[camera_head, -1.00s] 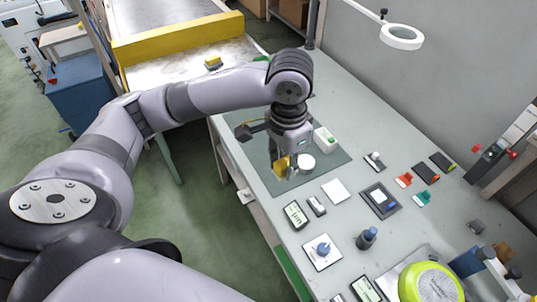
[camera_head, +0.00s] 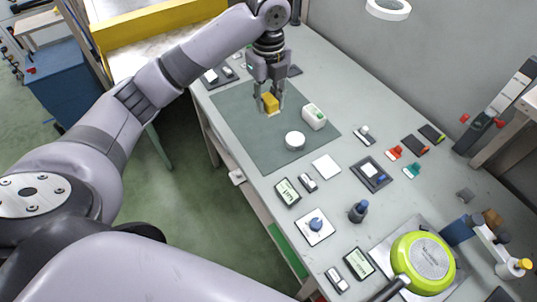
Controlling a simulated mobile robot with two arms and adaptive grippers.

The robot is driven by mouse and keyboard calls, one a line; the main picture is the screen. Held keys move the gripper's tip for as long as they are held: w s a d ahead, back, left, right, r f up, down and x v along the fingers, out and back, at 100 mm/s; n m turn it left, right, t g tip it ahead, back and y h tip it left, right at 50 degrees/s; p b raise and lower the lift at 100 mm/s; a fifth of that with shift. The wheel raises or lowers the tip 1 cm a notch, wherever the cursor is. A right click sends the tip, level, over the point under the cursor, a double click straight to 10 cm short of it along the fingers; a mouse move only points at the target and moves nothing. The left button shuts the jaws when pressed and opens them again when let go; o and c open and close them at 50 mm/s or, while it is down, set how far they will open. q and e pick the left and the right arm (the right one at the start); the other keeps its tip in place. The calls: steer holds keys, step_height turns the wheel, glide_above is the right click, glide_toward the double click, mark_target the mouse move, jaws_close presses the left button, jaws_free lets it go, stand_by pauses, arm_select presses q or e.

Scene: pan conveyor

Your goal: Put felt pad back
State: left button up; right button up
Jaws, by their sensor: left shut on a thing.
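My left gripper (camera_head: 269,106) points down over the back part of the dark green mat (camera_head: 250,140). It is shut on a small yellow block with a pale lower edge (camera_head: 270,102), which seems to be the felt pad. The block is close to the mat; I cannot tell if it touches. A white round container (camera_head: 295,140) and a white box with a green mark (camera_head: 314,116) stand on the mat to its right and nearer to me. My right gripper is not in view.
A dark tray (camera_head: 219,76) lies behind the mat. A white square (camera_head: 326,167), a dark framed tray (camera_head: 371,173) and a blue-knobbed plate (camera_head: 315,226) lie nearer. A green pan (camera_head: 423,262) is at front right. The mat's front left is clear.

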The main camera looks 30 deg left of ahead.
arm_select(q)
steer(key=p, duration=0.2)
glide_above(268, 156)
step_height(268, 156, down, 15)
steer(key=shift+w+f, duration=0.1)
steer(key=shift+f, duration=0.1)
step_height(268, 156, down, 4)
steer(key=shift+f, duration=0.3)
steer(key=shift+f, duration=0.1)
steer(key=o, duration=1)
